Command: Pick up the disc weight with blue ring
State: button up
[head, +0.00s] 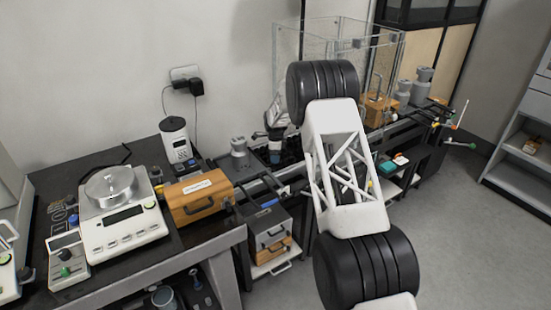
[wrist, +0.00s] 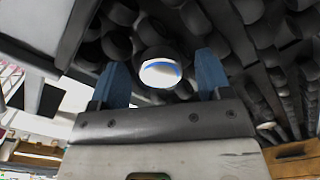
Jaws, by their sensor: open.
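In the wrist view, a small white disc with a blue ring (wrist: 160,73) shows between and beyond my gripper's two blue fingers. It is only partly visible, set among dark rounded shapes. My gripper (wrist: 161,66) is open, with a clear gap between the fingers and nothing held. In the head view my gripper (head: 275,148) hangs over the dark bench, partly hidden by my arm. I cannot make out the disc in the head view. I cannot tell how far the fingers are from the disc.
A balance (head: 122,222) with a metal pan stands on the left table. A wooden case (head: 198,197) and a white device (head: 175,140) are beside it. A grey weight (head: 239,152) stands left of my gripper. A clear enclosure (head: 290,45) rises behind my arm.

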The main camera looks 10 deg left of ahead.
dwell(0.3)
jog(key=c, duration=1.1)
jog(key=shift+r, duration=0.25)
jog(key=shift+r, duration=1.7)
jog(key=s+d, duration=0.2)
jog(key=s, duration=0.3)
jog(key=s+d, duration=0.2)
jog(key=s, duration=0.3)
jog(key=s+d+r, duration=0.1)
jog(key=s+d, duration=0.1)
jog(key=s, duration=0.2)
jog(key=shift+s, duration=0.4)
